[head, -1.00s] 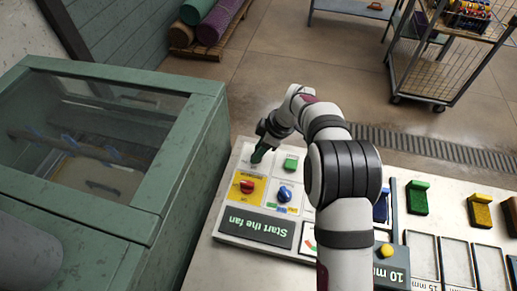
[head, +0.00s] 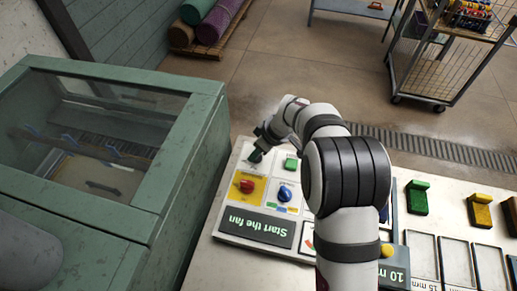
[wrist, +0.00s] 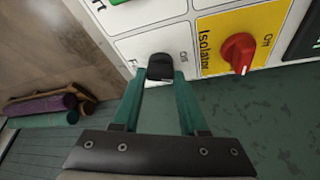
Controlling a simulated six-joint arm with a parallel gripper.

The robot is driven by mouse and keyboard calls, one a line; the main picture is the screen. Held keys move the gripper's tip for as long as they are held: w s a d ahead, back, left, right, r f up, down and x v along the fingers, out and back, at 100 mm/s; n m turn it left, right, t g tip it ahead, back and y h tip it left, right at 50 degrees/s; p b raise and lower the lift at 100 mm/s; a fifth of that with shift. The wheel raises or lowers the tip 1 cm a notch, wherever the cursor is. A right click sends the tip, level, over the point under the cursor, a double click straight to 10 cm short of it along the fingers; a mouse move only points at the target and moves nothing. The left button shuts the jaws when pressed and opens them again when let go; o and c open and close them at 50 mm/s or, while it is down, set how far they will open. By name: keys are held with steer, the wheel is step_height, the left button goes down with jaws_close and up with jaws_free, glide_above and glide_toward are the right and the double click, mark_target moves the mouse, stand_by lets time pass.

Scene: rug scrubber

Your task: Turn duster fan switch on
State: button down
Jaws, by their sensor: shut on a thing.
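The fan switch (wrist: 160,64) is a small black knob on a white panel cell in the wrist view, with "Off" printed to its right and a label starting with "F" to its left. My gripper (wrist: 160,80) has its two green fingers at either side of the knob and is shut on it. In the head view, my gripper (head: 256,155) is at the upper left of the control panel (head: 224,224), and it hides the knob there. Which way the switch is set cannot be told clearly.
A red isolator knob (head: 247,186) on yellow, a blue knob (head: 285,193) and a green button (head: 291,164) sit close by. A "Start the fan" plate (head: 256,226) is below. A green windowed cabinet (head: 180,180) stands left. Coloured blocks (head: 417,197) lie right.

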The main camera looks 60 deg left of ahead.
steer(key=m+t, duration=0.1)
steer(key=m, duration=0.2)
steer(key=shift+s+m, duration=0.15)
steer(key=shift+m, duration=0.15)
steer(key=shift+m+t, duration=0.9)
steer(key=shift+m, duration=0.9)
steer(key=shift+c, duration=2.2)
jaws_free()
steer(key=v, duration=1.5)
steer(key=shift+s+d+r, duration=0.25)
steer(key=shift+r, duration=0.1)
